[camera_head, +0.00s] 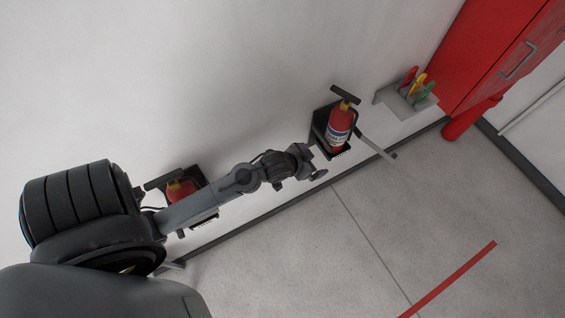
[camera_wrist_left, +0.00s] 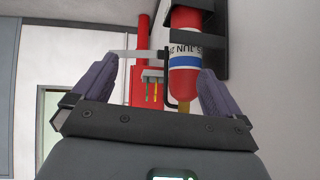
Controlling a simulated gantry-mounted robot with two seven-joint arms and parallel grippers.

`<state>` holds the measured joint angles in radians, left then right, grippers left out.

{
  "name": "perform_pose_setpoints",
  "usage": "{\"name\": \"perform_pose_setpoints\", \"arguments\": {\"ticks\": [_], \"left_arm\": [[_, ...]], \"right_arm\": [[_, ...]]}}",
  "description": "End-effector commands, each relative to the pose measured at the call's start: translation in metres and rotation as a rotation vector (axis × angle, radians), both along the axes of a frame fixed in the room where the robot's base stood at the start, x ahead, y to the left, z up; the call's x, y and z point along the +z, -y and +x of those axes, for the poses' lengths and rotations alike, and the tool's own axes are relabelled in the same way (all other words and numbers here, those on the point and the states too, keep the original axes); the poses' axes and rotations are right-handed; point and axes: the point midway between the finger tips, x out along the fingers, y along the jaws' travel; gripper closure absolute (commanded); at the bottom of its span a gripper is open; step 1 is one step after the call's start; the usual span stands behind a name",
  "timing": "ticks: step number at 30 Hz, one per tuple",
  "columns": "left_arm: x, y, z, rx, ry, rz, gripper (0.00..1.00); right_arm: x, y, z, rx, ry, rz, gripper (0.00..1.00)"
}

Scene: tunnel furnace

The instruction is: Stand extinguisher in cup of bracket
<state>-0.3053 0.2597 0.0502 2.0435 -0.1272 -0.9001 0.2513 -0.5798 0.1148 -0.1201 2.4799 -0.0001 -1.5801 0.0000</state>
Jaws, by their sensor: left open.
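A red fire extinguisher (camera_head: 338,127) with a white and blue label stands in a black wall bracket (camera_head: 322,118) in the head view. The same extinguisher (camera_wrist_left: 185,55) shows in the left wrist view, with black bracket parts around it. A second red extinguisher (camera_head: 181,190) is in another black bracket (camera_head: 203,214) further left, partly hidden by my left arm. My left gripper (camera_head: 318,162) is open and empty, just left of and below the right-hand extinguisher. In the left wrist view its fingers (camera_wrist_left: 160,88) are spread, with the extinguisher beyond them, nearer the right finger.
A grey wall rack (camera_head: 393,103) with red, yellow and green-handled tools is right of the bracket. A red cabinet (camera_head: 500,60) stands at the upper right. A light bar (camera_head: 378,145) juts out beside the bracket. The floor in front is clear, with a red stripe (camera_head: 450,278).

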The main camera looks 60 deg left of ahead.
Motion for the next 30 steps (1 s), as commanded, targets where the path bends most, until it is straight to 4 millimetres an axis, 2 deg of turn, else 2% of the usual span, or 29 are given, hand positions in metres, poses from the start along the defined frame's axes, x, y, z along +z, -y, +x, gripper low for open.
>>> {"name": "perform_pose_setpoints", "arguments": {"ticks": [1,6,9,12,16,25,30], "left_arm": [[-0.002,0.021,-0.027,-0.015,-0.075,0.002,0.00],[0.005,0.070,-0.112,-0.073,-0.322,0.003,0.00],[0.014,0.088,-0.149,-0.106,-0.427,-0.007,0.00],[0.021,0.098,-0.173,-0.127,-0.494,-0.017,0.00],[0.025,0.103,-0.186,-0.141,-0.531,-0.022,0.00],[0.027,0.103,-0.186,-0.142,-0.532,-0.022,0.00],[0.042,0.102,-0.186,-0.141,-0.532,-0.022,0.00]], "right_arm": [[0.000,0.000,0.000,0.001,0.000,-0.001,1.00],[0.000,0.001,0.000,0.003,0.000,-0.004,1.00],[0.000,0.002,0.000,0.004,0.000,-0.007,1.00],[0.000,0.002,0.000,0.006,-0.001,-0.008,1.00],[0.000,0.002,0.000,0.005,-0.001,-0.009,1.00],[0.001,0.002,0.000,0.005,-0.001,-0.008,1.00],[0.016,0.001,0.000,0.003,-0.002,-0.005,1.00]]}}
